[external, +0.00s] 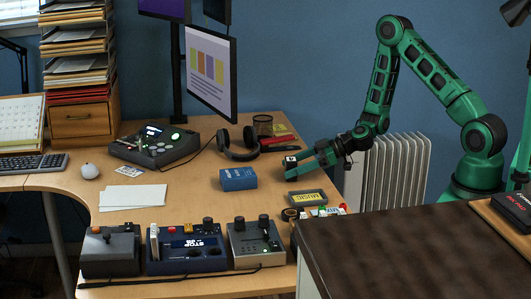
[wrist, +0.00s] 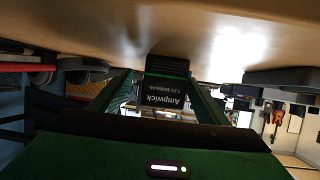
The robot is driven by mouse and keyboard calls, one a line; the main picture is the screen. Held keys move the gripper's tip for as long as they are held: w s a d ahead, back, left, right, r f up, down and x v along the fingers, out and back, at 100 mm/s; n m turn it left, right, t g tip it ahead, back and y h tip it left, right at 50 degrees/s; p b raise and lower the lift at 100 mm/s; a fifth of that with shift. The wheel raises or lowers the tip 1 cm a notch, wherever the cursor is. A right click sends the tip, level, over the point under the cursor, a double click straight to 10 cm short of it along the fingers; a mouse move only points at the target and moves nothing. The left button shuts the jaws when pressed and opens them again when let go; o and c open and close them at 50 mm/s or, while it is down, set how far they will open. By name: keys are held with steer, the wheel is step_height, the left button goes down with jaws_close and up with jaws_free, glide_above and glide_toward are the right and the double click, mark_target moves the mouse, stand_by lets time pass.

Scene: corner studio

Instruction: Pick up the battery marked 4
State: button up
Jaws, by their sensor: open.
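A dark battery (wrist: 165,92) with the printed words "Ampwick 7.2V 5000mAh" sits between the two fingers of my gripper (wrist: 158,76) in the wrist view. The fingers are open, one on each side of it; I cannot tell whether either touches it. In the external view my gripper (external: 296,162) is low over the desk's right part, with a small dark block bearing a white patch, likely the battery (external: 291,160), at its fingertips. No number 4 is readable on it. Much of the battery is hidden by the fingers in the external view.
A blue box (external: 238,179) stands left of my gripper, and black headphones (external: 239,147) lie behind it. A yellow-labelled cassette (external: 307,197) lies in front. Consoles (external: 187,247) line the desk's front. A dark-topped counter (external: 400,240) is at right.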

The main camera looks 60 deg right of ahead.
mark_target(279, 177)
steer(key=shift+a+x, duration=0.25)
steer(key=shift+x, duration=2.1)
steer(key=shift+s+r, duration=0.15)
steer(key=c, duration=1.4)
steer(key=shift+o, duration=0.2)
steer(key=shift+r, duration=0.1)
